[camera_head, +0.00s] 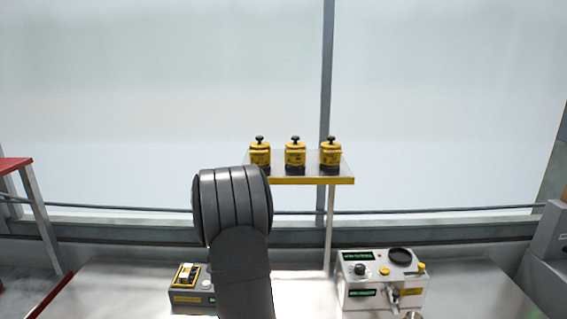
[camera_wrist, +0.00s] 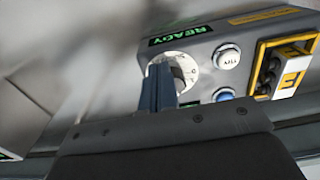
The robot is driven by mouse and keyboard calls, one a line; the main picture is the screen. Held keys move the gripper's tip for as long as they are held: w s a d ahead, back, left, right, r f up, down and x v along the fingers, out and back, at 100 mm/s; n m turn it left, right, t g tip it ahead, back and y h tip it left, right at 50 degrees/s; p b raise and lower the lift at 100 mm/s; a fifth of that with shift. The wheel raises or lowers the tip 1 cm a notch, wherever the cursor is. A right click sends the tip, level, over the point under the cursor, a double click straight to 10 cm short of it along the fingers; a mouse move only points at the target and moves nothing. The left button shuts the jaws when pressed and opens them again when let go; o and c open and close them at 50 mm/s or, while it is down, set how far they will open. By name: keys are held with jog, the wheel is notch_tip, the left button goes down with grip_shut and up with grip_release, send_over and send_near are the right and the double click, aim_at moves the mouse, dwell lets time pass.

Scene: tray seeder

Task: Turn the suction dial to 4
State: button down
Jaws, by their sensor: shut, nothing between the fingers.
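In the wrist view, a round white dial (camera_wrist: 184,72) with dark marks is on the face of a grey control box (camera_wrist: 215,42). The dial's setting cannot be read, as my fingers cover part of it. My gripper (camera_wrist: 158,70) is shut and empty, its narrow bluish fingers in front of the dial's left part. I cannot tell whether they touch it. A green READY display (camera_wrist: 180,33) is above the dial. In the head view, the grey box (camera_head: 188,304) stands low at the left, partly behind my arm; the dial and my gripper are hidden there.
A white button (camera_wrist: 227,57), a blue button (camera_wrist: 223,94) and a yellow-framed switch unit (camera_wrist: 284,67) are right of the dial. A second box (camera_head: 383,293) with knobs stands at the right. A yellow-edged shelf (camera_head: 300,181) carries three yellow devices (camera_head: 295,155).

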jog(key=shift+a, duration=0.35)
dwell(0.3)
jog(key=shift+a, duration=0.25)
jog(key=shift+s, duration=0.2)
jog(key=shift+s+r, duration=0.1)
jog(key=shift+s, duration=0.1)
jog(key=shift+r, duration=2.9)
